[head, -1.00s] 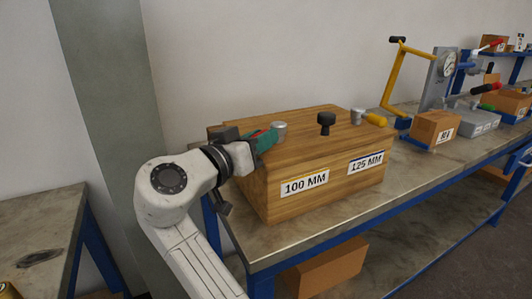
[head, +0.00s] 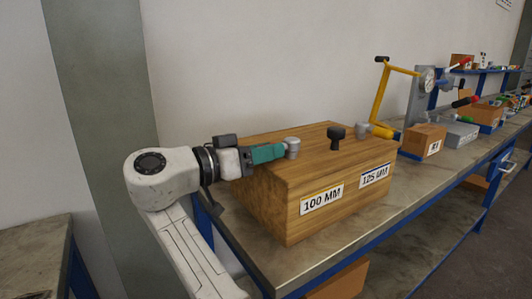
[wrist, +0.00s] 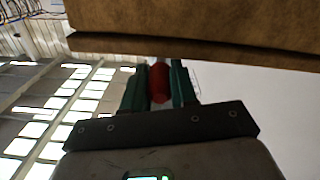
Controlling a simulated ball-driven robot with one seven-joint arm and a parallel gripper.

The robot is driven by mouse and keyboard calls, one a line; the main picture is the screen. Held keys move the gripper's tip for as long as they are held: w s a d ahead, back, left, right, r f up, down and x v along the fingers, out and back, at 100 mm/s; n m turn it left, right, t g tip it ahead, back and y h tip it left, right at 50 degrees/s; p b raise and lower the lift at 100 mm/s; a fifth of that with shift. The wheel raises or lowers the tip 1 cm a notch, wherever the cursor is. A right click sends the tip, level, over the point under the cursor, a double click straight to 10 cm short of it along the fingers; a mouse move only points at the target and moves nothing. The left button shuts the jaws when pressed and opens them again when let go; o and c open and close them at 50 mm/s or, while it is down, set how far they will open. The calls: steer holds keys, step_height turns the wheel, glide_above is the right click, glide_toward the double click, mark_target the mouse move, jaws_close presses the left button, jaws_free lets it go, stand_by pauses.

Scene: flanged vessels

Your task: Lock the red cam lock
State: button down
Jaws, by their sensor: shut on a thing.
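The red cam lock has a grey round pivot (head: 292,147) on top of the wooden box, at the 100 MM end. Its red handle (wrist: 159,83) shows between the green fingers in the wrist view. In the head view the fingers hide the handle. My gripper (head: 268,153) is shut on the handle and reaches in from the left, level with the box top. The handle lies to the left of the pivot.
The wooden box (head: 270,205) carries a black knob (head: 337,136) and a second grey pivot (head: 362,130) with a yellow handle (head: 382,131). The blue-framed bench (head: 400,200) has clear front space.

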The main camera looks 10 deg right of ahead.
steer(key=shift+f, duration=0.1)
steer(key=c, duration=0.9)
jaws_free()
steer(key=v, duration=1.1)
steer(key=shift+w, duration=0.1)
